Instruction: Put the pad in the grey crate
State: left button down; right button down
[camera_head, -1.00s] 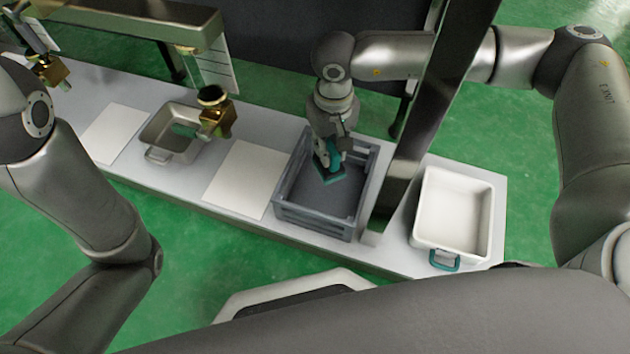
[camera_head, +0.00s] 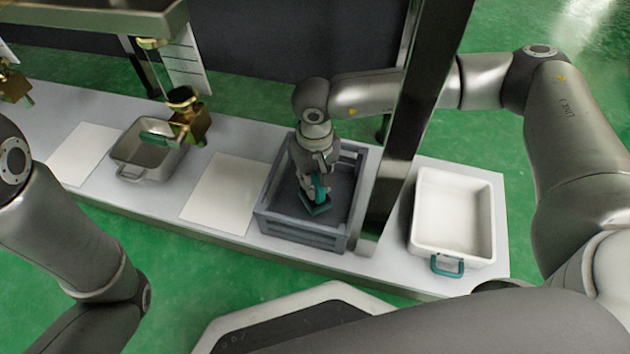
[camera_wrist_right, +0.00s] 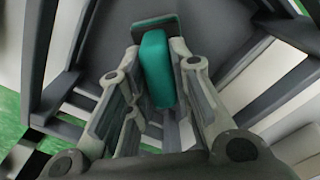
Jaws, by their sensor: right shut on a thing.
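The grey crate (camera_head: 346,219) stands on the light bench, right of the middle. My right gripper (camera_head: 316,188) points down inside the crate, between its walls. It is shut on the teal pad (camera_head: 316,209), whose flat part shows below the fingertips in the head view. In the right wrist view the pad's teal grip (camera_wrist_right: 157,70) sits between the two fingers (camera_wrist_right: 160,85), with the crate's slatted walls around. I cannot tell whether the pad touches the crate floor. My left gripper is not in view; only my left arm shows.
A metal post (camera_head: 405,140) stands just right of the crate. A white tray (camera_head: 453,215) with a teal handle lies beyond it. Left of the crate are a white sheet (camera_head: 219,195), a small metal basin (camera_head: 148,160) and a brass fitting (camera_head: 187,118).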

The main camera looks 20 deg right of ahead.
jog(key=shift+f, duration=0.1)
jog(key=c, duration=1.3)
grip_release()
notch_tip(320, 180, up, 12)
jog(key=p, duration=0.8)
jog(key=shift+r, duration=0.2)
